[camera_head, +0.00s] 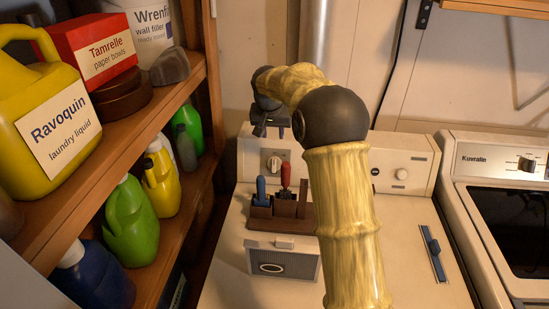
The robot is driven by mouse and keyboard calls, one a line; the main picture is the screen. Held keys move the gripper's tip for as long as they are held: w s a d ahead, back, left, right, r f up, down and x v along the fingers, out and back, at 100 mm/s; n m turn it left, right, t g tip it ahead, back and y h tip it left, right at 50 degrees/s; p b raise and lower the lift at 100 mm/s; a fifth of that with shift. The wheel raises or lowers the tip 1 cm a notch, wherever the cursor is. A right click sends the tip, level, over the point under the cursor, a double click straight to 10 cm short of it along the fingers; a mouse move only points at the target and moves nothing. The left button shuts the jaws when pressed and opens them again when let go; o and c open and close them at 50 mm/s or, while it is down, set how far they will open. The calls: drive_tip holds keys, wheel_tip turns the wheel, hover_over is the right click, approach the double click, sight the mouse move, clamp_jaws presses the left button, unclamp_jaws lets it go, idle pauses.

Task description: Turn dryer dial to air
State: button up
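A white machine stands in the middle, with a raised back panel (420,160). The panel has a dial (274,163) on a light plate at its left and a round knob (401,174) at its right. A second machine (470,232), marked Kuvralin, stands at the right with its own dial (527,164). I cannot read which dial is the dryer's or any setting marks. My gripper (270,131) is dark and small in view, above the left dial and apart from it in the picture. My arm hides the middle of the panel. Whether the fingers are open is unclear.
A wooden caddy (282,220) with blue- and red-handled tools and a grey box (284,262) stand on the middle machine below the left dial. Shelves (130,140) with bottles and tubs fill the left.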

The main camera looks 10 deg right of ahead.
sight(274, 159)
drive_tip(key=p+x, duration=0.3)
drive_tip(key=x, duration=1.3)
drive_tip(key=shift+w+a+p, duration=0.15)
drive_tip(key=shift+p, duration=0.2)
drive_tip(key=shift+c, duration=0.3)
clamp_jaws()
